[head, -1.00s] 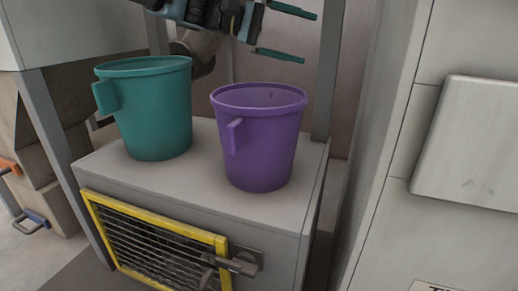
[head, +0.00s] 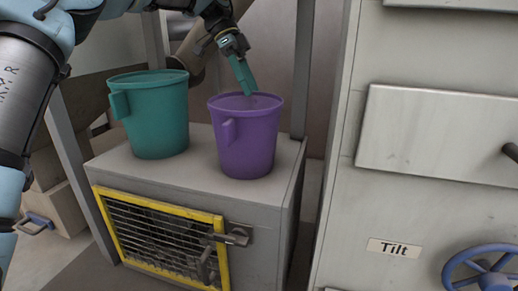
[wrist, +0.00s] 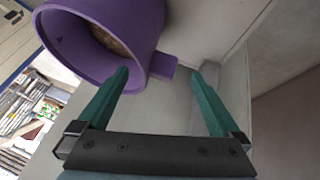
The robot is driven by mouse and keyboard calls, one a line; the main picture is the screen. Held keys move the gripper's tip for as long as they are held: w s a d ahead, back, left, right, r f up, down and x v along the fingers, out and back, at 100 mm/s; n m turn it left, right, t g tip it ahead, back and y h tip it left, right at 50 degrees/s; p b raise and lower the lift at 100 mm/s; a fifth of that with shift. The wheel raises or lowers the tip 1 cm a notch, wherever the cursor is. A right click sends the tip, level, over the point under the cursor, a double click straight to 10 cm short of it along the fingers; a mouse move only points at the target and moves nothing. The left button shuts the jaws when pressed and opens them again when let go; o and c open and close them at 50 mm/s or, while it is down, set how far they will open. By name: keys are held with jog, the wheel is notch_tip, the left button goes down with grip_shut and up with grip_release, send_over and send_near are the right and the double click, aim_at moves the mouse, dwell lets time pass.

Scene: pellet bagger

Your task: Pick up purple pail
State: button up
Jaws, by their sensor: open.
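The purple pail (head: 248,142) stands upright on the grey cabinet top, with its handle tab on its left side in the head view. In the wrist view the purple pail (wrist: 128,38) fills the upper left, and its handle tab shows near the left fingertip. Some brownish contents show inside it. My gripper (head: 247,90) points down at the pail's rim in the head view. In the wrist view my gripper (wrist: 160,75) is open and empty, its green fingers apart. The left finger overlaps the pail's side; I cannot tell whether they touch.
A teal pail (head: 155,122) stands left of the purple one on the cabinet (head: 190,180). A yellow-framed mesh door (head: 160,235) with a latch is on the cabinet front. Frame posts rise beside the pails. A large grey panel with a blue handwheel (head: 485,272) stands at right.

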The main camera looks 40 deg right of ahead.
jog(key=b+x, duration=0.5)
jog(key=x, duration=0.2)
jog(key=shift+f, duration=0.3)
jog(key=shift+s, duration=0.1)
jog(key=shift+c, duration=0.2)
jog(key=c, duration=1.5)
